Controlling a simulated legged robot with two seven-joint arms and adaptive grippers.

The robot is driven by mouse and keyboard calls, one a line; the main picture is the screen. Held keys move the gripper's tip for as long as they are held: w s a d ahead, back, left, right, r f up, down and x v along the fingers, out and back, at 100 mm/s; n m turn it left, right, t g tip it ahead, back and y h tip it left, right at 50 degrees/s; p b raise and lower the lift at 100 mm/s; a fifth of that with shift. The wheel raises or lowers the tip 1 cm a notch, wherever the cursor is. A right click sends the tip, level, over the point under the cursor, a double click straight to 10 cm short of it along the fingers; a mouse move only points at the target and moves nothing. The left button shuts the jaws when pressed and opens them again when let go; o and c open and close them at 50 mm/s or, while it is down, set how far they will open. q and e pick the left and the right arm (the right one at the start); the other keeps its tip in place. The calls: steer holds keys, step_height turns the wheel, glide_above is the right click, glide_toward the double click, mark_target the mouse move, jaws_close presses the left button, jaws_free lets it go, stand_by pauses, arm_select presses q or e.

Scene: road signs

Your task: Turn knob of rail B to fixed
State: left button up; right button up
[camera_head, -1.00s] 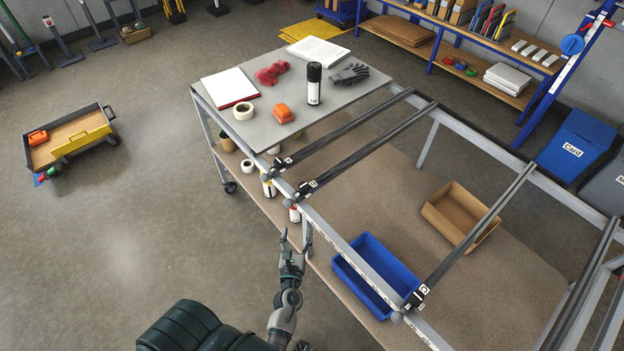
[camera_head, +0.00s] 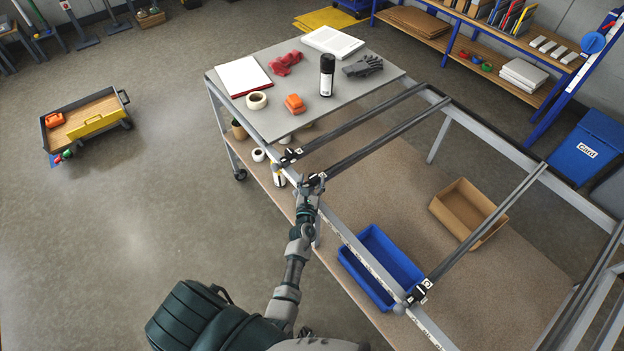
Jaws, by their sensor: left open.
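Rail B appears to be the middle dark rail (camera_head: 382,138) of the three nearest ones crossing the frame. Its near end carries a small block with black and white markings (camera_head: 317,179), at the frame's front bar. My left gripper (camera_head: 310,186) is open at this end, its fingers overlapping the block in the view. The knob is hidden or too small to make out, so I cannot tell its setting or whether I touch it. My right gripper is not in view.
Another rail's end block (camera_head: 289,157) lies close by on the left. The rail marked C (camera_head: 487,222) is further right. A blue bin (camera_head: 370,284) and a cardboard box (camera_head: 447,205) sit on the lower shelf. A grey tabletop (camera_head: 290,122) holds tape, a spray can and gloves.

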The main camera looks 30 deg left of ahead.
arm_select(q)
steer(key=shift+w, duration=0.25)
steer(key=shift+d, duration=0.1)
steer(key=c, duration=1.2)
steer(key=shift+o, duration=0.2)
